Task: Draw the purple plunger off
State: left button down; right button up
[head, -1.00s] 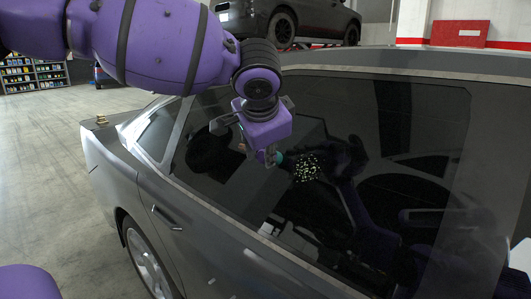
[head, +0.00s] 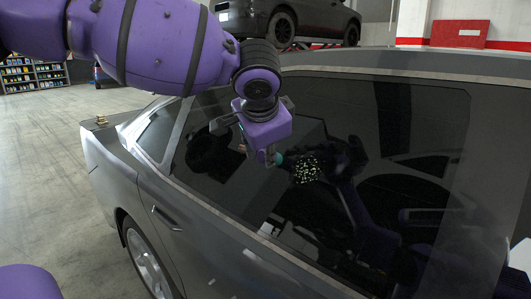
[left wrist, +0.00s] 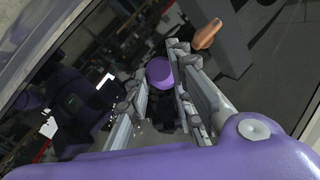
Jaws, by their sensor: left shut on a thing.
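The purple plunger (left wrist: 160,72) shows in the left wrist view as a round purple cap between the fingers of my left gripper (left wrist: 158,92). The fingers are shut on it. In the head view my left gripper (head: 264,160) is close to the dark side window of the grey car (head: 215,225). Whether the plunger is seated in anything cannot be told. My right gripper is not in view.
The dark window (head: 240,180) lies behind the gripper and mirrors my arm. An orange-brown piece (left wrist: 207,34) is beside the fingers. Another dark car (head: 290,20) and shelves (head: 35,70) stand behind. The floor at left is clear.

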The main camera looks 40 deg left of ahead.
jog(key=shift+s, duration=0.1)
pick_arm(q)
jog(key=shift+s, duration=0.1)
jog(key=shift+r, duration=0.1)
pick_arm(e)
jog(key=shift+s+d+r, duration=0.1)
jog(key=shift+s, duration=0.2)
pick_arm(q)
jog(key=shift+s+r, duration=0.1)
jog(key=shift+s, duration=0.15)
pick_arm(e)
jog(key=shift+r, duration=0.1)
pick_arm(q)
jog(key=shift+p, duration=0.35)
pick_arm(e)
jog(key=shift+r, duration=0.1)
pick_arm(q)
jog(key=shift+s+r+p, duration=0.25)
jog(key=shift+s+p, duration=0.05)
jog(key=shift+s, duration=0.2)
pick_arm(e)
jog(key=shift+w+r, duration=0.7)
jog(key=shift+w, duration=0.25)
pick_arm(q)
jog(key=shift+s+r, duration=0.1)
jog(key=shift+s+r+p, duration=0.2)
jog(key=shift+s+p, duration=0.1)
jog(key=shift+p, duration=0.15)
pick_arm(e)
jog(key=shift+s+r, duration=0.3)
